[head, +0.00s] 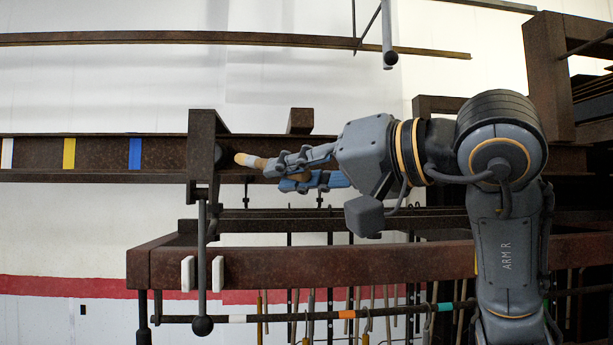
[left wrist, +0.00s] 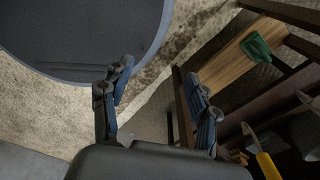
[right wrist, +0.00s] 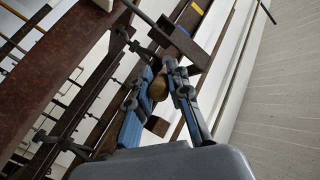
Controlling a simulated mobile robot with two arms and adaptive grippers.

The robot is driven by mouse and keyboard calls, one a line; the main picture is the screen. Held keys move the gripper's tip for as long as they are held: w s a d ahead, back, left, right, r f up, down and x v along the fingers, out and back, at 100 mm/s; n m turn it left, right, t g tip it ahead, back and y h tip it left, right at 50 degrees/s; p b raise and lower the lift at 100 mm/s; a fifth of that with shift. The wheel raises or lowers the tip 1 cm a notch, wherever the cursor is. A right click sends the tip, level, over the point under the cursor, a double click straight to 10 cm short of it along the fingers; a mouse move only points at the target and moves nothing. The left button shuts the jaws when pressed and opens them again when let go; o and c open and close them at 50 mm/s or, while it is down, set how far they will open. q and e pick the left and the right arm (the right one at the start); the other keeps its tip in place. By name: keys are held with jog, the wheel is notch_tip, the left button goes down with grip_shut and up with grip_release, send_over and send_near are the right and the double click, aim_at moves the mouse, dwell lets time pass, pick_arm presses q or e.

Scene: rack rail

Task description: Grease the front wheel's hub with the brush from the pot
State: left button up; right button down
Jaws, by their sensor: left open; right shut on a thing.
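My right gripper (head: 300,168) is shut on a brush (head: 250,161) with a wooden handle and a pale tip, held nearly level and pointing left. The brush handle (right wrist: 158,86) also shows between the fingers in the right wrist view. The brush tip is close to a dark round part (head: 219,155), perhaps the front wheel, at the rusty bracket (head: 203,135) on the rail. Whether the tip touches it I cannot tell. The hub is not clearly visible. My left gripper (left wrist: 160,88) is open and empty in the left wrist view. I cannot make out the pot.
The rusty rail (head: 100,152) with white, yellow and blue marks runs left. A rusty beam (head: 330,264) lies below the right arm. A rod with a ball end (head: 202,325) hangs from the bracket. A wooden board (left wrist: 235,62) bears a green object (left wrist: 256,48); a yellow-handled tool (left wrist: 266,163) is near.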

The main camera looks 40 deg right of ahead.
aim_at(256, 166)
jog(key=w, duration=0.2)
jog(key=w+r, duration=0.1)
jog(key=w, duration=0.1)
jog(key=shift+w+p, duration=0.3)
jog(key=shift+p, duration=0.1)
jog(key=w, duration=0.1)
jog(key=w+p, duration=0.1)
jog(key=shift+w+r, duration=0.3)
jog(key=shift+w, duration=0.05)
jog(key=shift+p+x, duration=0.55)
jog(key=shift+x, duration=0.25)
pick_arm(q)
jog(key=w+r, duration=0.2)
jog(key=r, duration=0.1)
jog(key=shift+w+a, duration=0.15)
jog(key=shift+w, duration=0.05)
pick_arm(e)
jog(key=shift+w+d+r, duration=0.1)
pick_arm(q)
jog(key=shift+w, duration=0.2)
jog(key=shift+r, duration=0.15)
pick_arm(e)
jog(key=shift+r, duration=0.1)
jog(key=shift+r+p, duration=0.1)
jog(key=shift+p, duration=0.25)
pick_arm(q)
jog(key=shift+r, duration=0.2)
